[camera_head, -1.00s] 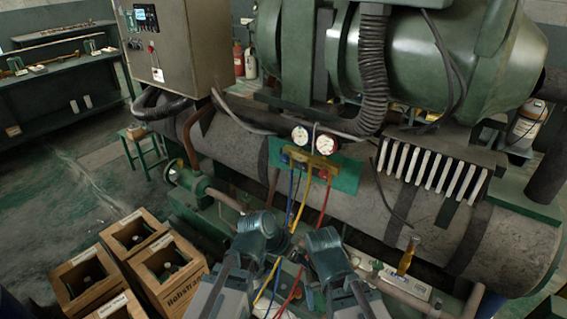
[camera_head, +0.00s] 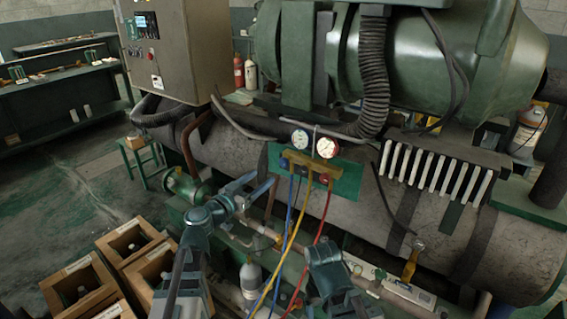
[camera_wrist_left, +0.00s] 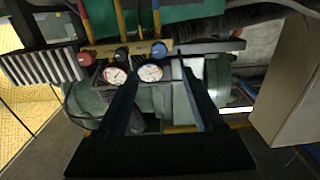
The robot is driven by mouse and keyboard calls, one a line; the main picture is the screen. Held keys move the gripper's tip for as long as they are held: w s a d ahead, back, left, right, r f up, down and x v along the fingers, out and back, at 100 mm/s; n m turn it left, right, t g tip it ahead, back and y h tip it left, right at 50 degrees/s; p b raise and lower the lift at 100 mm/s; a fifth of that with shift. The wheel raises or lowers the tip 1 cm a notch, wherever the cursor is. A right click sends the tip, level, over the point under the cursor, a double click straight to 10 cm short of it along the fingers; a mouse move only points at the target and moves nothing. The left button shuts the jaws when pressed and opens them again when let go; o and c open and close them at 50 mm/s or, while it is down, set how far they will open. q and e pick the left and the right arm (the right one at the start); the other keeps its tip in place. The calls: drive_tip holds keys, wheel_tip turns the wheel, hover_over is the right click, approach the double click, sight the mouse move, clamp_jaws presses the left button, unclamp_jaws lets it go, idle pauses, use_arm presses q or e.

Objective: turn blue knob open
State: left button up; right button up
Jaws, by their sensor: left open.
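The blue knob (camera_head: 284,162) is at the left end of the brass manifold (camera_head: 308,167), under two round gauges, and looks small in the head view. In the left wrist view, the blue knob (camera_wrist_left: 158,50) is on the manifold beside the blue hose, just beyond my fingertips. My left gripper (camera_head: 269,184) is below and left of the knob, apart from it. In the left wrist view its two fingers (camera_wrist_left: 160,72) are spread with nothing between them. My right arm shows at the lower middle of the head view, but its gripper jaws cannot be made out.
Blue, yellow and red hoses (camera_head: 322,222) hang from the manifold in front of the large grey cylinder. A red knob (camera_wrist_left: 85,57) is at the manifold's other end. Wooden crates (camera_head: 150,268) stand at the lower left. A grey bottle (camera_head: 251,277) stands below.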

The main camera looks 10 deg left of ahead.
sight(282, 163)
use_arm(q)
drive_tip(key=x, duration=1.2)
drive_tip(key=shift+w+d, duration=0.15)
drive_tip(key=shift+w, duration=0.05)
clamp_jaws()
